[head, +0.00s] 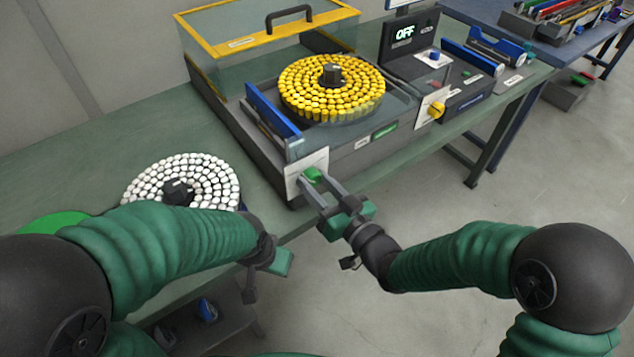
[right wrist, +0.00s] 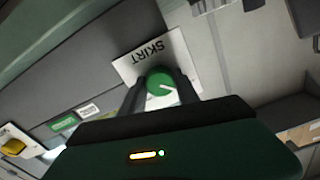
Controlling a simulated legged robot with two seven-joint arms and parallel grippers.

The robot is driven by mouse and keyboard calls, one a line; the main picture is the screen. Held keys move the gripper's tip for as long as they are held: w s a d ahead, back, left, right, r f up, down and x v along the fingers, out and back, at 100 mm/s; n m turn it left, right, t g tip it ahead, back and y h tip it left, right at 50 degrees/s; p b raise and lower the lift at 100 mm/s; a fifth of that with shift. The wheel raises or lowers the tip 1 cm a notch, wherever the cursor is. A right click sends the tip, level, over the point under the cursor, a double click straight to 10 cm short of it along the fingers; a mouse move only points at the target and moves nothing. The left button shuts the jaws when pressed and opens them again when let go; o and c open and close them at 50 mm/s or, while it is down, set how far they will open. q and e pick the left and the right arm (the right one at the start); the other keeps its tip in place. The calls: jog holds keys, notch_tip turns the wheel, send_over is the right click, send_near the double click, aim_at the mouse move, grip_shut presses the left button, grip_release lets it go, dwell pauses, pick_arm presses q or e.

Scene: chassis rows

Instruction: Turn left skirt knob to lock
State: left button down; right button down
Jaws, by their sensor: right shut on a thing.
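The left skirt knob (head: 312,174) is green and sits on a white plate (head: 293,182) at the front left corner of the machine. My right gripper (head: 318,186) is shut on this knob, a finger on each side; the fingers (right wrist: 160,92) also show in the right wrist view. My left gripper (head: 283,262) is at the table's front edge, apart from the knob; its fingers are too hidden to judge.
The machine holds a round tray of yellow pieces (head: 335,103) under a raised yellow-framed clear cover (head: 222,43). A yellow knob (head: 436,110) is on its right front. A display (head: 404,32) reads "OFF". A disc of white pieces (head: 205,172) lies on the green table (head: 90,165).

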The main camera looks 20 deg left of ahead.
jog(key=m+p, duration=0.2)
jog(key=m, duration=0.2)
jog(key=shift+d+r+p, duration=0.1)
jog(key=shift+p, duration=0.3)
jog(key=m+p, duration=0.3)
jog(key=m, duration=0.2)
jog(key=shift+m, duration=0.3)
jog(key=m+p, duration=0.2)
jog(key=m, duration=0.2)
jog(key=shift+m+p, duration=0.3)
jog(key=shift+p, duration=0.1)
jog(key=shift+f+m+p, duration=0.25)
jog(key=shift+m+p, duration=0.4)
jog(key=shift+m, duration=1.15)
jog(key=shift+f, duration=0.1)
jog(key=c, duration=1.3)
grip_release()
jog(key=o, duration=0.4)
jog(key=shift+d, duration=0.1)
